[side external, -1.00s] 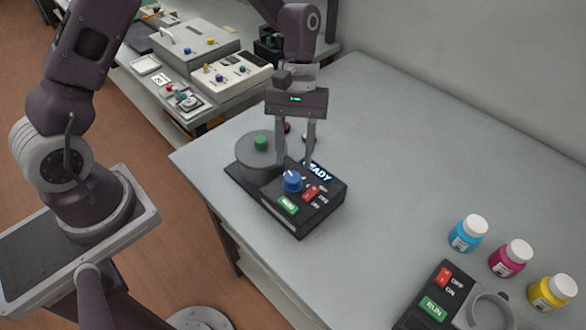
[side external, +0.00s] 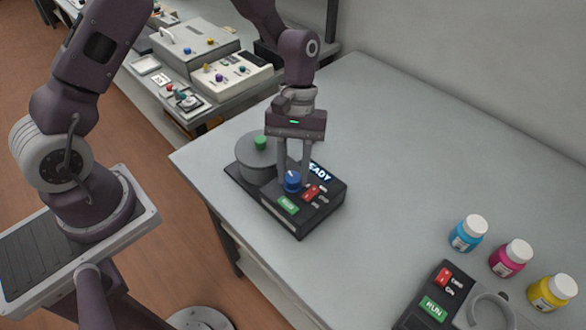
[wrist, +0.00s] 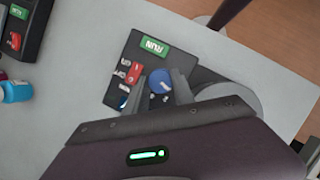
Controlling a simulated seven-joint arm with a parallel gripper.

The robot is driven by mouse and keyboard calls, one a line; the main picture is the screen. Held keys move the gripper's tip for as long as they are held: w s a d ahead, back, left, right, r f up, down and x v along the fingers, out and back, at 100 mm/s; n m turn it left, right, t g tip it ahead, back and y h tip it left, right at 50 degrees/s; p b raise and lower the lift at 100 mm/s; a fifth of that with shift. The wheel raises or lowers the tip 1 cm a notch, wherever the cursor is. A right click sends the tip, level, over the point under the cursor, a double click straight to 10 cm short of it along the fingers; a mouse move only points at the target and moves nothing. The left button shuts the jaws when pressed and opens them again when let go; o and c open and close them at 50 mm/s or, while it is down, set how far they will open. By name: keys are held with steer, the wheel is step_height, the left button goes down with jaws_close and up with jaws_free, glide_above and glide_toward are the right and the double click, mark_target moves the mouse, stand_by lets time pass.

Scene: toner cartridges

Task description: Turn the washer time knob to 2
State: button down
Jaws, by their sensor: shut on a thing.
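The washer (side external: 318,212) is a black box on the grey table with a round grey drum (side external: 256,163) topped by a green knob (side external: 260,143). The blue time knob (side external: 292,182) sits on its panel, beside a green RUN button (side external: 288,205) and a red switch (side external: 311,192). My gripper (side external: 293,180) points down and is shut on the blue knob. In the wrist view the fingers stand on both sides of the blue knob (wrist: 160,82). The knob's markings are too small to read, and part of the lit display is hidden behind a finger.
Cyan (side external: 468,233), magenta (side external: 511,258) and yellow (side external: 552,293) bottles with white caps stand at the right. A second black device (side external: 440,297) with a RUN button and a grey ring lies in front of them. The table's middle is clear.

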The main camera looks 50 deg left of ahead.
steer(key=m, duration=0.2)
steer(key=m+y, duration=0.1)
steer(key=shift+w+d+m+g, duration=0.1)
steer(key=shift+d+m+g, duration=0.05)
steer(key=shift+m+g, duration=0.2)
steer(key=shift+m+y, duration=0.9)
steer(key=shift+m, duration=0.85)
steer(key=c, duration=1.3)
jaws_free()
steer(key=shift+c, duration=0.2)
steer(key=shift+r, duration=0.15)
